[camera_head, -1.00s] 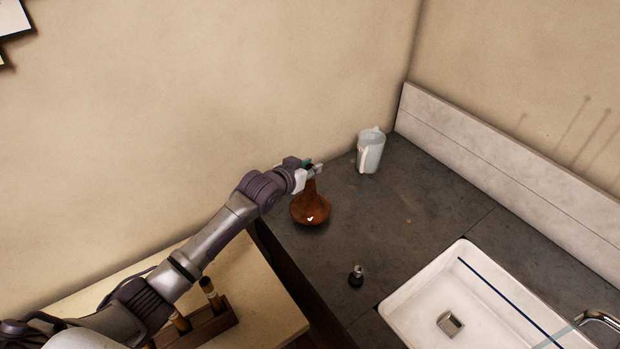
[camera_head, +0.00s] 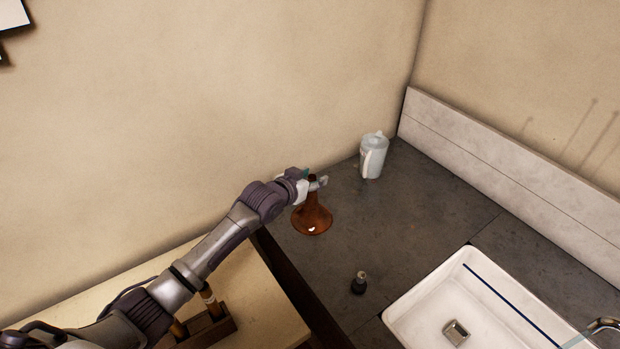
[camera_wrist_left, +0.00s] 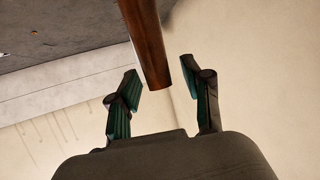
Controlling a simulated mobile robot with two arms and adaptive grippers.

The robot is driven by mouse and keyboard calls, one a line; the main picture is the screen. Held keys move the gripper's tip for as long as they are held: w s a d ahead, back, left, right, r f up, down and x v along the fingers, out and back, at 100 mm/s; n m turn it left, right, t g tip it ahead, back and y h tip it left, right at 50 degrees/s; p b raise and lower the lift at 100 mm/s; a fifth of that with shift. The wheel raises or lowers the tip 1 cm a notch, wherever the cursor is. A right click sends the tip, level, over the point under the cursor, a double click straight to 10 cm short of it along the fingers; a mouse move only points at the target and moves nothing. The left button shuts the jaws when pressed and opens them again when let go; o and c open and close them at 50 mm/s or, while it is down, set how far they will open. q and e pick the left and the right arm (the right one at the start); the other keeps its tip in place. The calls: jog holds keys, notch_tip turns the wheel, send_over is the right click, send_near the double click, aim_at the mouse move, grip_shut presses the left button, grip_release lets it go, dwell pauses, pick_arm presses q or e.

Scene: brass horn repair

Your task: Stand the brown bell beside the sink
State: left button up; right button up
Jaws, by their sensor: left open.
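The brown bell (camera_head: 312,218) stands upright on the dark counter, wide flare down and narrow neck up, left of the sink (camera_head: 470,308). My left gripper (camera_head: 318,181) is at the top of the bell's neck. In the left wrist view the brown neck (camera_wrist_left: 147,45) comes down between the two fingers of my left gripper (camera_wrist_left: 160,85), which are open with a gap on both sides of it. The neck's end lies near the fingertips. The flare is out of the wrist view. My right gripper is not in view.
A pale jug (camera_head: 373,157) stands at the back of the counter near the wall. A small dark bottle (camera_head: 359,283) stands between the bell and the sink. A wooden rack with handled tools (camera_head: 207,328) sits on the lighter table at lower left.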

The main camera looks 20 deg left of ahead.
pick_arm(q)
jog(key=shift+r, duration=0.25)
jog(key=p+v, duration=0.5)
jog(key=v, duration=0.7)
